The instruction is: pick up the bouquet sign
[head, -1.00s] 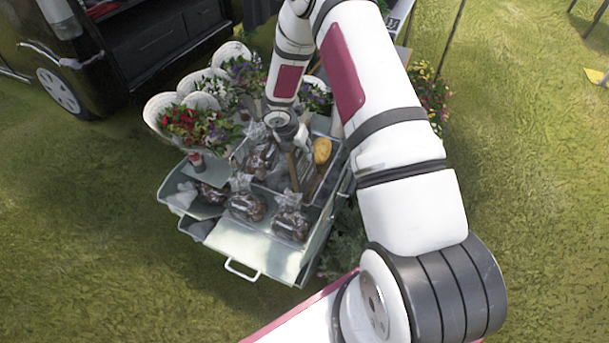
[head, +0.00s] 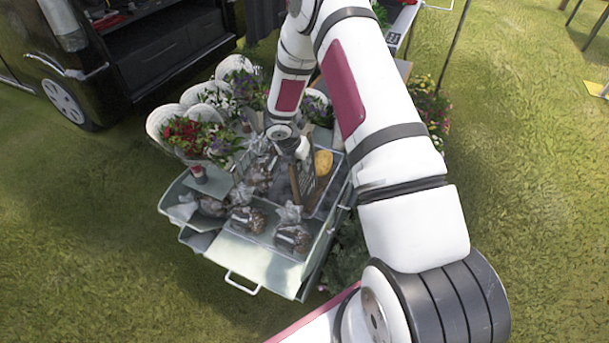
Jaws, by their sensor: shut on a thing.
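The bouquet sign (head: 303,179) is a small dark board with a wooden edge and pale writing too small to read. It stands roughly upright over the cart, at the end of my arm in the head view. My gripper (head: 299,154) is at the top of the sign and shut on it. The fingertips are small and partly hidden by the wrist. I cannot tell whether the sign's lower edge touches the tray below.
A pale metal cart (head: 252,256) carries several bagged goods (head: 293,238), a yellow loaf-like item (head: 323,162) and a red-and-white cup (head: 199,174). Bouquets (head: 192,134) in white wraps stand at its back left. A dark vehicle (head: 150,60) is behind; grass surrounds the cart.

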